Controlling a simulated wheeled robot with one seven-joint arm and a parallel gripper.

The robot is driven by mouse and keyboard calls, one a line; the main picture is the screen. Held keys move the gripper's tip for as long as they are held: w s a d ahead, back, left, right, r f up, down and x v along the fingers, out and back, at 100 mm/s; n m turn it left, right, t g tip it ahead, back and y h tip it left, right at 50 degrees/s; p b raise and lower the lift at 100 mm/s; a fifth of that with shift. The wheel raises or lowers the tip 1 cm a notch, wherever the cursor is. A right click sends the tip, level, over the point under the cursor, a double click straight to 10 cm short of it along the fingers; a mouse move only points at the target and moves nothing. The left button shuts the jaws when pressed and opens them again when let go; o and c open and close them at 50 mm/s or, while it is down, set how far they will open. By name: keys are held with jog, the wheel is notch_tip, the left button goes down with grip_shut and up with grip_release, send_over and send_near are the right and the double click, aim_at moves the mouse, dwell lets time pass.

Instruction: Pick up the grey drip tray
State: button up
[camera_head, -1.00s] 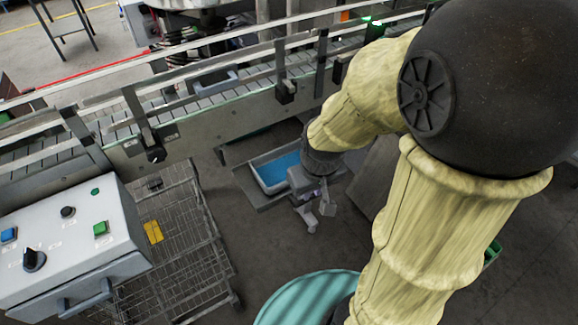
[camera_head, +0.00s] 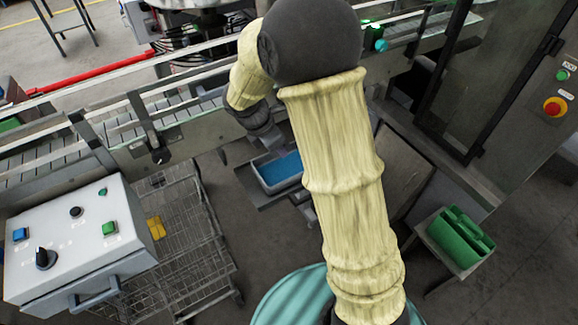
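The grey drip tray (camera_head: 265,187) sits low beneath the conveyor, near the picture's middle, with a blue surface inside. My pale yellow forearm covers its right end. The dark end of my wrist (camera_head: 258,122) shows above and left of the tray, in front of the conveyor side. My gripper's fingers cannot be made out past it, so I cannot tell whether they are open or touch the tray.
The conveyor (camera_head: 190,135) runs along the back. A control box (camera_head: 75,240) and wire trolley (camera_head: 190,235) stand left. A green caddy (camera_head: 460,237) is at the right, and a teal round top (camera_head: 285,300) at the front. Grey floor lies between.

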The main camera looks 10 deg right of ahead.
jog(key=p, duration=0.1)
send_over(293, 183)
jog(key=f, duration=1.1)
jog(key=shift+w+d+f, duration=0.15)
jog(key=shift+w+f, duration=0.05)
jog(key=shift+w, duration=0.15)
jog(key=shift+f, duration=0.1)
jog(key=shift+p+x, duration=0.6)
jog(key=shift+x, duration=1.9)
jog(key=shift+s, duration=0.15)
grip_shut()
